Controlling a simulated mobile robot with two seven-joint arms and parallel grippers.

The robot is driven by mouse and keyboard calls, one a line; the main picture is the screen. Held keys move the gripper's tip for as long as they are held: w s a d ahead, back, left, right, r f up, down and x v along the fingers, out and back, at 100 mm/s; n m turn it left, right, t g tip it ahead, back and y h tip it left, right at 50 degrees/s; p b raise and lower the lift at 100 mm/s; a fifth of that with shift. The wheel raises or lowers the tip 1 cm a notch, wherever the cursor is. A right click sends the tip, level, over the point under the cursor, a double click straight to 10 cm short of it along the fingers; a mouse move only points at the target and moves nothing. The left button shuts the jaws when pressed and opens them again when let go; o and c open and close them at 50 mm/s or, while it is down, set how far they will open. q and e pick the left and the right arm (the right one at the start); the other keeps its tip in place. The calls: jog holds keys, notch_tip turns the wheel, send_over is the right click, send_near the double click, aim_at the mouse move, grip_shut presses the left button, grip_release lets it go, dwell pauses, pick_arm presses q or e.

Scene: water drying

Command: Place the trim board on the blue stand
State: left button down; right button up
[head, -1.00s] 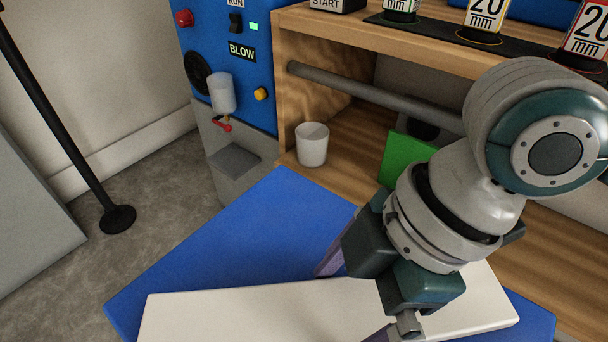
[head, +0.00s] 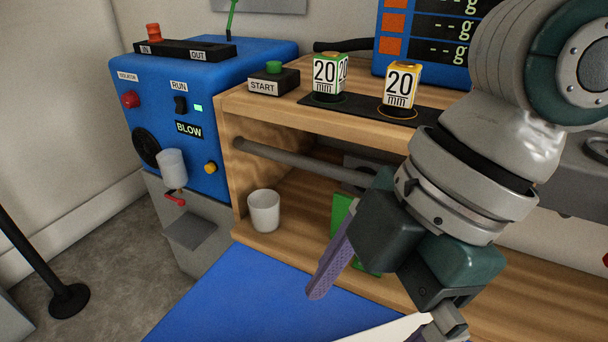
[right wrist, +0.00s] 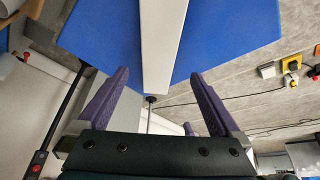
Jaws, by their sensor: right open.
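The trim board is a long white board (head: 392,330), mostly cut off by the bottom edge of the head view. It lies across the top of the blue stand (head: 260,302). In the right wrist view the white board (right wrist: 163,40) runs over the blue top (right wrist: 105,35), with one end pointing toward my gripper. My right gripper (head: 365,315) has purple fingers spread apart. The right wrist view shows its open fingers (right wrist: 160,75) on either side of the board's end, with visible gaps and nothing gripped. My left gripper is not in view.
A wooden bench (head: 290,222) stands behind the stand, with a white cup (head: 264,210) and a green item (head: 342,214) on its lower shelf. A blue machine (head: 150,90) is at left. A black post (head: 30,260) stands on the floor.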

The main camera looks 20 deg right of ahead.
jog(key=s+a+m+t, duration=0.2)
jog(key=a+m, duration=0.2)
jog(key=a, duration=0.1)
jog(key=s+d+f+m+h, duration=0.1)
jog(key=s+d+m+h, duration=0.1)
jog(key=d+m, duration=0.3)
jog(key=s+d+f+m+h, duration=0.2)
jog(key=s+d+m, duration=0.1)
jog(key=d+m, duration=0.2)
jog(key=shift+s+d+f+m+t+h, duration=0.2)
jog(key=shift+s+d+m+t+h, duration=0.15)
jog(key=shift+d, duration=0.85)
